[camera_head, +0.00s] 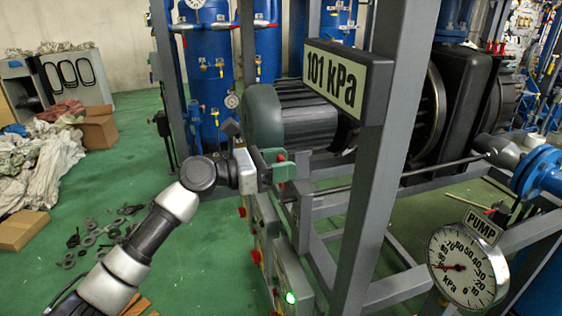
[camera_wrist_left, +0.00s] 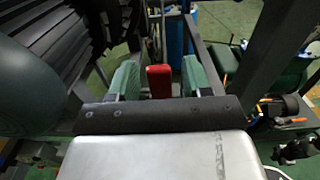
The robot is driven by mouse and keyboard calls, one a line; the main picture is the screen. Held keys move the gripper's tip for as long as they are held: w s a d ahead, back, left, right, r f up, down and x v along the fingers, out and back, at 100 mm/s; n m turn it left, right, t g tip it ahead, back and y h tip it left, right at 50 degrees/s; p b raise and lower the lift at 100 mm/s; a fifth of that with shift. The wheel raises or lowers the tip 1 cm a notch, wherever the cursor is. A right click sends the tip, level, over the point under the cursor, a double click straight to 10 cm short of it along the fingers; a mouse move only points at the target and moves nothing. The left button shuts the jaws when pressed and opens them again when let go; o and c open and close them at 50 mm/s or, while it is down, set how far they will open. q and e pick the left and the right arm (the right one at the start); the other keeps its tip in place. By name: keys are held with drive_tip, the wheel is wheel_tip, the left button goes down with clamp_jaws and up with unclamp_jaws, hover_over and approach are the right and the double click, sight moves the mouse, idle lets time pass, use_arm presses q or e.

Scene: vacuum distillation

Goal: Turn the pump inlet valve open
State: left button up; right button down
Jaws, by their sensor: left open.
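My left gripper (camera_head: 284,166) is open, with green fingers, at the grey steel frame beside the pump motor. It also shows in the left wrist view (camera_wrist_left: 159,78). A small red handle (camera_wrist_left: 158,82) stands between the two fingers there, with gaps on both sides. A bit of the red handle (camera_head: 281,157) shows at the fingers in the head view. It appears to be the valve handle, but the valve body is hidden and I cannot tell its turn angle. The PUMP gauge (camera_head: 468,268) hangs at the lower right. My right gripper is not in view.
A grey post (camera_head: 375,170) with a "101 kPa" sign (camera_head: 336,78) rises just right of my gripper. The dark motor (camera_head: 290,115) is close behind. A panel with a lit green lamp (camera_head: 290,298) stands below. Boxes and sheets lie on the floor at left.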

use_arm(q)
clamp_jaws()
drive_tip(key=shift+s, duration=0.1)
idle(0.3)
